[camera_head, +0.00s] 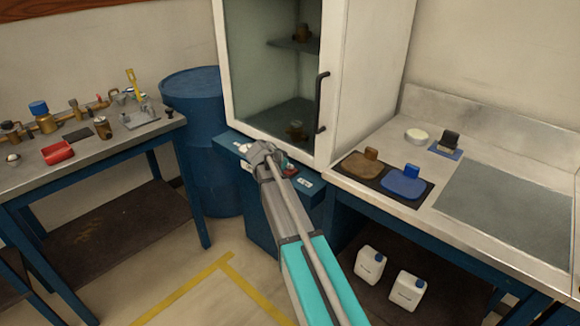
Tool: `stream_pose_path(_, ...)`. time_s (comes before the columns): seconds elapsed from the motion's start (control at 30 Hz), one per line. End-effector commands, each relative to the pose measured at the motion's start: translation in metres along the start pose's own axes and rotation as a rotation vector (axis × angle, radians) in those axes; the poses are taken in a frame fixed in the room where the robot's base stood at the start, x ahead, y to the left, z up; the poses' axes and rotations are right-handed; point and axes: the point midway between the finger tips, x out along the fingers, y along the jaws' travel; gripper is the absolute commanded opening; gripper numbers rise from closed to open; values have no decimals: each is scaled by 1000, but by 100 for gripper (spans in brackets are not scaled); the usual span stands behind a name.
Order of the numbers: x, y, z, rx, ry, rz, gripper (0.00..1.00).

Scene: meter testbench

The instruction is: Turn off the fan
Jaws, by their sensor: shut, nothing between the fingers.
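No fan shows clearly. A blue ledge (228,143) with small white labels and a few small parts runs below the white glass-fronted cabinet (336,75). My arm reaches over this ledge from the bottom of the picture. My gripper (284,162) is at the arm's far end, close to the ledge and just below the cabinet's lower edge. It is shut and empty. Its fingertips are small and hard to make out. I cannot tell whether it touches the ledge. A small red part (290,172) shows beside it. My arm hides part of the ledge and its front.
The cabinet has a black handle (321,103). A blue drum (203,135) stands left of it. A left bench (100,147) holds brass fittings and a red tray (57,153). A right bench (400,207) holds brown and blue pads. Two white jugs stand beneath it.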

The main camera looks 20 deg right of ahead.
Motion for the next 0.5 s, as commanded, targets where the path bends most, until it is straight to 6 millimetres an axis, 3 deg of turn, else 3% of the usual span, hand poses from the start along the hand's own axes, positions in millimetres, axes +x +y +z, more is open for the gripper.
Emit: stream_pose_path(0.5, -9, 3, 10, 2, -3, 5, 0)
